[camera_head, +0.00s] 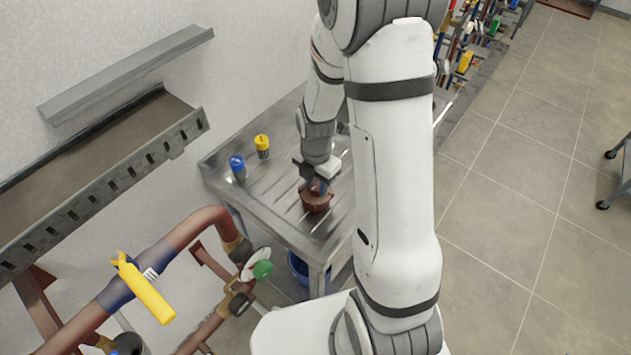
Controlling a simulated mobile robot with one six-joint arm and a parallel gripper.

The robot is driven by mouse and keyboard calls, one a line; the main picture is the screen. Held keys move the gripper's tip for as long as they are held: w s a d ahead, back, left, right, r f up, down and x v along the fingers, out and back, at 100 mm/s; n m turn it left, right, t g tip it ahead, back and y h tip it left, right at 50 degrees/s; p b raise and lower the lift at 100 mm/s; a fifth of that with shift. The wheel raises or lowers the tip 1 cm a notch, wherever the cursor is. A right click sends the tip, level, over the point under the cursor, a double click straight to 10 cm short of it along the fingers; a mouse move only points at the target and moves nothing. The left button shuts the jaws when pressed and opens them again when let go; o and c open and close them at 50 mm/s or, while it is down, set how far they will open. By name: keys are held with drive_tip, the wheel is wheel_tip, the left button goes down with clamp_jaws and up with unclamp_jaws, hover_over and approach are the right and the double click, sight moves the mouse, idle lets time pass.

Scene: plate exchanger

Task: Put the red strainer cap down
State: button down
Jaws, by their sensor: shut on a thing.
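The red strainer cap (316,201) is a reddish-brown round piece at the grooved metal table (262,207). My gripper (317,186) points down from above and is shut on the cap's upper part. The cap is over the grooved top near its front right part. I cannot tell whether its underside touches the metal. My own arm hides the table's right side.
A blue-capped container (238,168) and a yellow-capped one (262,146) stand on the table left of my gripper. Pipes with a yellow lever (146,290) and a green knob (263,269) are in front. A blue bucket (298,268) is below the table.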

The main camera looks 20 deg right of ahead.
sight(316, 186)
drive_tip(key=shift+f, duration=0.3)
drive_tip(key=shift+s, duration=0.1)
drive_tip(key=c, duration=1)
unclamp_jaws()
wheel_tip(316, 186, up, 11)
drive_tip(key=b, duration=0.1)
drive_tip(key=s+r+m+t, duration=0.1)
drive_tip(key=s+r+m, duration=0.3)
drive_tip(key=m, duration=0.4)
drive_tip(key=s+r+m+t, duration=0.1)
drive_tip(key=s+r+m, duration=0.3)
drive_tip(key=s+m, duration=0.2)
drive_tip(key=s+r+m+t, duration=0.1)
drive_tip(key=s+r+m, duration=0.3)
drive_tip(key=m, duration=0.7)
drive_tip(key=shift+s+t, duration=0.3)
drive_tip(key=shift+s, duration=0.15)
